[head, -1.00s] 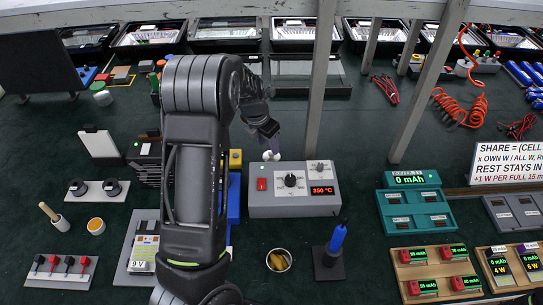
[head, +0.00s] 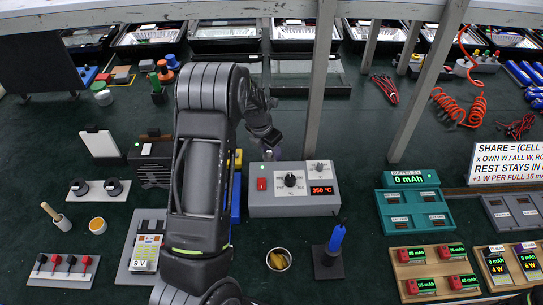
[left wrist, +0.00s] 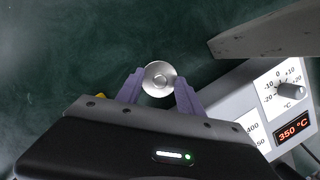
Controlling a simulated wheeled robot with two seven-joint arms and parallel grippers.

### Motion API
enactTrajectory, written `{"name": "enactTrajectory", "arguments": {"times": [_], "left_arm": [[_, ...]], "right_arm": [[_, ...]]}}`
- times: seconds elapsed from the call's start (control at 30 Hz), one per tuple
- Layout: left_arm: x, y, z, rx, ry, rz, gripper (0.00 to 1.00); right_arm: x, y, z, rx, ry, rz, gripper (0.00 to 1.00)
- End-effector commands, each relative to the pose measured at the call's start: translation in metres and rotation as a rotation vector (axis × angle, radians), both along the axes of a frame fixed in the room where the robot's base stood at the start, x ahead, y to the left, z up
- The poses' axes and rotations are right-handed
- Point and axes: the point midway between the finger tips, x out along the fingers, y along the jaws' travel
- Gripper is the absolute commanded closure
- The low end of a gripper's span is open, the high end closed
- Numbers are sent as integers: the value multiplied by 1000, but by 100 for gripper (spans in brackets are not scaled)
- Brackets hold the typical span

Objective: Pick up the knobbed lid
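The knobbed lid (left wrist: 159,78) is a small round silvery disc with a round knob at its middle, seen from above in the left wrist view. My left gripper (left wrist: 159,82) has its two purple fingers apart, one on each side of the lid, close to its rim. I cannot tell whether the fingers touch it or grip it. My right gripper is not in view.
A round tin (head: 278,260) and a blue-handled tool on a stand (head: 336,240) are nearer. Dark green mat lies free beyond.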

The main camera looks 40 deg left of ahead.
Motion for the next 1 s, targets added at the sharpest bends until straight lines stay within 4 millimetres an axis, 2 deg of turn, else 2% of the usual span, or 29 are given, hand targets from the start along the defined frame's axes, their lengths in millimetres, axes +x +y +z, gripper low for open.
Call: {"name": "enactTrajectory", "arguments": {"times": [0.07, 0.5, 1.0], "left_arm": [[0, 0, 0, 0, 0, 0, 63], [0, 0, 0, 0, 0, 0, 99], [0, 0, 1, 0, -1, 0, 100]], "right_arm": [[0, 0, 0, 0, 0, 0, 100], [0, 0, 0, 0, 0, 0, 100], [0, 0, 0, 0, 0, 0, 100]]}}
